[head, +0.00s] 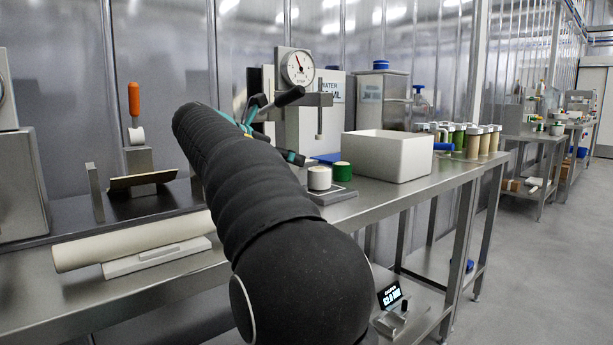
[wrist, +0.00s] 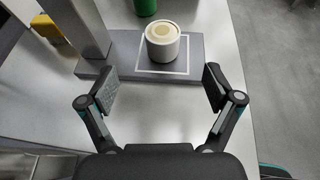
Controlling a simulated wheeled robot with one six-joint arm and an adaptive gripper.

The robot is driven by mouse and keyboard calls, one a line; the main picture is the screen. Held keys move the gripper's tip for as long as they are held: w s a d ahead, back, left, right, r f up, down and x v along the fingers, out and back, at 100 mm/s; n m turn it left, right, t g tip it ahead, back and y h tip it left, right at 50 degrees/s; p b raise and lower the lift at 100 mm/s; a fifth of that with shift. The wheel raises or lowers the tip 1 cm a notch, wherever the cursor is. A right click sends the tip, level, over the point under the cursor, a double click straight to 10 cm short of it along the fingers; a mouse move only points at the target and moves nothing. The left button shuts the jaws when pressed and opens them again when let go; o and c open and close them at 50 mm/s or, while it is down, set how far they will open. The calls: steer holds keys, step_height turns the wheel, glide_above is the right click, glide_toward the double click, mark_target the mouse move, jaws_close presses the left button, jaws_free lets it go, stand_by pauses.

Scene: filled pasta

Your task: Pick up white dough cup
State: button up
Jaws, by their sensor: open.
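The white dough cup (wrist: 163,42) stands upright on a grey plate inside a white outlined square, with a pale beige top. In the head view the white cup (head: 319,178) stands on the flat grey base at the steel table's edge. My gripper (wrist: 160,88) is open in the wrist view, its two pads wide apart. The cup is beyond the pads, roughly centred between them, and not touched. In the head view my black arm hides most of the gripper. A green cup (head: 342,171) stands beside the white one, and its lower part (wrist: 146,6) shows at the wrist view's top edge.
A grey upright post (wrist: 76,25) rises at the left of the plate. A dial gauge stand (head: 298,68) is behind the cups. A white open box (head: 388,157) stands to their right, with several capped jars (head: 473,142) beyond. A white roller (head: 130,240) lies at left.

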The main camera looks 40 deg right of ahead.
mark_target(312, 168)
steer(key=x, duration=0.5)
steer(key=b+x, duration=0.1)
steer(key=x, duration=0.2)
steer(key=shift+w+d+f, duration=0.15)
steer(key=shift+w, duration=0.15)
steer(key=shift+s+f+b+x, duration=0.15)
steer(key=shift+b+x, duration=0.05)
steer(key=shift+x, duration=0.7)
steer(key=shift+s+f+b+x, duration=0.15)
steer(key=shift+f+x, duration=0.05)
steer(key=shift+x, duration=0.7)
steer(key=shift+s+f+b+x, duration=0.15)
steer(key=shift+b+x, duration=0.05)
steer(key=shift+x, duration=0.7)
steer(key=c, duration=1.5)
steer(key=shift+o, duration=0.2)
steer(key=shift+r, duration=0.2)
